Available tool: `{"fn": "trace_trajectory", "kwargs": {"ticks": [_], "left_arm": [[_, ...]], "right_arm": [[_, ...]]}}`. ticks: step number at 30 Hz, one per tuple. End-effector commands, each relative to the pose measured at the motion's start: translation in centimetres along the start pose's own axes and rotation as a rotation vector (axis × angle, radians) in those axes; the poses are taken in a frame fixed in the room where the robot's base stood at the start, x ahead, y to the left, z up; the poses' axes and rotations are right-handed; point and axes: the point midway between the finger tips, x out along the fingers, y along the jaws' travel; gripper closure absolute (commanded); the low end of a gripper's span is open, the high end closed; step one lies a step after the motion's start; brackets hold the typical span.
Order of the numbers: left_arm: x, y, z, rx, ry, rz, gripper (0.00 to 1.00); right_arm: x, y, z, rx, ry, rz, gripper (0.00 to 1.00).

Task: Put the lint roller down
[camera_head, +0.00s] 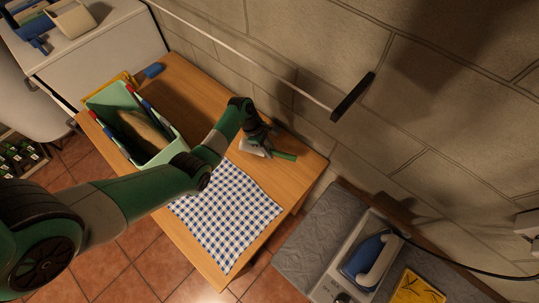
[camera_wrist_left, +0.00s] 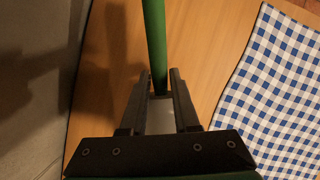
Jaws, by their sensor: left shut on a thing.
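The lint roller has a green handle (camera_head: 284,155) and a pale roller end, low over the wooden table near its back right edge. I cannot tell whether it touches the wood. My left gripper (camera_head: 262,143) points down at it and is shut on it. In the left wrist view the green handle (camera_wrist_left: 154,40) runs up and away from between the fingers of my left gripper (camera_wrist_left: 158,88), with the pale roller part between them. My right gripper is in neither view.
A blue checked cloth (camera_head: 228,212) lies on the wooden table (camera_head: 186,82) in front of the roller. A green bin (camera_head: 108,98) stands at the left, with a blue block (camera_head: 154,70) behind it. A stone wall closes the back; an iron (camera_head: 370,260) sits lower right.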

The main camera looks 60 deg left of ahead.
Motion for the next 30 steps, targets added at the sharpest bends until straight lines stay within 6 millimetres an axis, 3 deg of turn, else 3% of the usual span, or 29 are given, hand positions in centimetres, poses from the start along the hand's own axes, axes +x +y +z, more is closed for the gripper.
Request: {"fn": "trace_trajectory", "kwargs": {"ticks": [4, 9, 20, 21, 24, 26, 30], "left_arm": [[0.6, 0.5, -0.6, -0.002, 0.000, 0.001, 1.00], [3.1, 0.3, -1.5, -0.002, 0.000, -0.001, 1.00], [3.4, 0.3, -1.6, -0.001, 0.000, 0.000, 1.00], [3.4, 0.3, -1.6, -0.001, 0.000, 0.000, 0.69], [3.3, 0.3, -1.6, -0.001, 0.001, 0.000, 0.51], [3.3, 0.3, -1.6, -0.001, 0.001, 0.000, 0.41], [3.3, 0.3, -1.6, -0.001, 0.001, 0.000, 0.41]], "right_arm": [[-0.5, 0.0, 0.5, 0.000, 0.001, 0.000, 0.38], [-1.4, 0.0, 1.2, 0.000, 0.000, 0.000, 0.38], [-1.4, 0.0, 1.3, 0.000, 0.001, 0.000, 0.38], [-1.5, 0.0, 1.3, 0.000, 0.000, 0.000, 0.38], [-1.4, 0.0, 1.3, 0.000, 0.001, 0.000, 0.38], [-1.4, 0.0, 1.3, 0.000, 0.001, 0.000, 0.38], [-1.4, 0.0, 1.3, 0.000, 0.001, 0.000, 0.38]]}}
